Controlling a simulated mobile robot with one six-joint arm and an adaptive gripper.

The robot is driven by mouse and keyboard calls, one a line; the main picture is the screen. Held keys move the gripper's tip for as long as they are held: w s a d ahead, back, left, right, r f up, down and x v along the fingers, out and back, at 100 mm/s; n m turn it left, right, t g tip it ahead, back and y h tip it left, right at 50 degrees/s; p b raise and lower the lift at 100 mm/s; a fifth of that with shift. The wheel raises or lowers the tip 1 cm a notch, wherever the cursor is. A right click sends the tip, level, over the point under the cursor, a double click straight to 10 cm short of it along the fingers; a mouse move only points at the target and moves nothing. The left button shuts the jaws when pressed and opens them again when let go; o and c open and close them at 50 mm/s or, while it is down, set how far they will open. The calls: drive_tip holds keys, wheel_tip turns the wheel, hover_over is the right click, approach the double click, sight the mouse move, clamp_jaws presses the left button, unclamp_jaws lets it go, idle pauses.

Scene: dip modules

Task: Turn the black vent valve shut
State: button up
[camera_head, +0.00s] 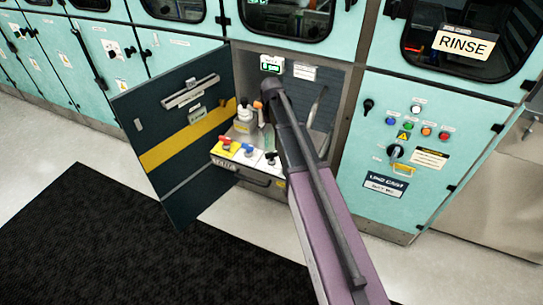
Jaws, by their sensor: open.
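A small black valve knob (271,156) stands at the right of a row of valves on the low panel inside the open cabinet bay. I take it to be the vent valve; its handle is too small to read its setting. A red valve (227,140) and a blue valve (248,149) stand to its left. My arm reaches into the bay from the lower right, its dark far end above and beside the black valve. My gripper's jaws do not show; the arm seems to hide them, so I cannot tell whether they touch anything.
The dark cabinet door (178,150) with a yellow stripe hangs open at the left. A white bottle (244,113) stands behind the valves. A control panel (415,145) with buttons is at the right. A black mat (110,245) lies on the clear floor.

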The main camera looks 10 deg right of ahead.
sight(272, 153)
drive_tip(key=shift+f+b, duration=5.5)
drive_tip(key=shift+f, duration=0.3)
drive_tip(key=shift+c, duration=0.2)
drive_tip(key=c, duration=0.9)
